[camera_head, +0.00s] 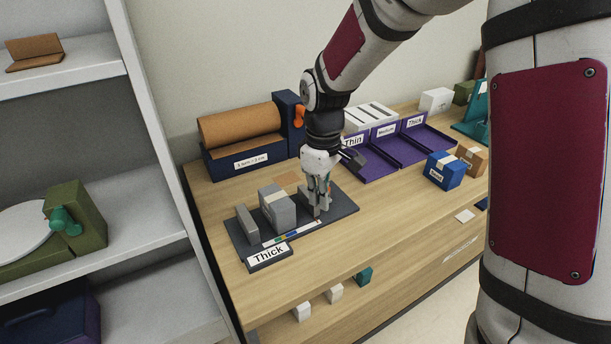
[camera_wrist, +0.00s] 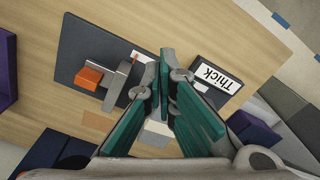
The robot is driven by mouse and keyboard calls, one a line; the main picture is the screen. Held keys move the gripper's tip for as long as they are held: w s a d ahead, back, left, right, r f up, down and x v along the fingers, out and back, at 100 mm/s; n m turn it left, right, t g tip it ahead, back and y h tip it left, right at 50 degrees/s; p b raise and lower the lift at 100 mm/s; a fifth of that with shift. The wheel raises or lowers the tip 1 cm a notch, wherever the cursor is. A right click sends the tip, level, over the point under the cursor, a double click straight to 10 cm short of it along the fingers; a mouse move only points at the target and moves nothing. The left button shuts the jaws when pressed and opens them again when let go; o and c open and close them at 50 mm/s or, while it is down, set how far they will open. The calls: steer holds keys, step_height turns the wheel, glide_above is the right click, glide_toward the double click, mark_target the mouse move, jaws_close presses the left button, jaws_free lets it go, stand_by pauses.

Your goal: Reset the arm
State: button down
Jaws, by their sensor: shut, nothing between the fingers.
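My gripper (camera_head: 317,208) hangs at the end of my arm, pointing down over the right part of a dark grey board (camera_head: 340,211) on the wooden counter. Its fingers are together with nothing between them. In the wrist view the teal finger pads (camera_wrist: 168,85) meet near the centre, above the board (camera_wrist: 80,45). A grey box with a tape strip (camera_head: 277,209) and a thin grey upright plate (camera_head: 246,223) stand on the board left of my gripper. In the wrist view an orange block (camera_wrist: 89,77) sits beside grey upright parts. My fingers hide some of the board.
A "Thick" sign (camera_head: 268,257) stands at the board's front edge. A brown roll (camera_head: 240,124) in a blue holder and purple trays (camera_head: 405,150) are behind. A blue box (camera_head: 444,171) and an orange-brown box (camera_head: 472,160) stand right. White shelves (camera_head: 70,61) are at left.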

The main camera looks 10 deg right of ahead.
steer(key=s+d+r+m+t, duration=0.2)
steer(key=s+d+r+m, duration=0.2)
steer(key=s+r, duration=0.8)
steer(key=s+r+m+t, duration=0.1)
steer(key=s+r+m, duration=0.1)
steer(key=s, duration=0.4)
steer(key=s+d+r+m+t, duration=0.1)
steer(key=s+m, duration=0.2)
steer(key=s, duration=0.3)
steer(key=shift+d+r, duration=0.3)
steer(key=shift+r, duration=0.1)
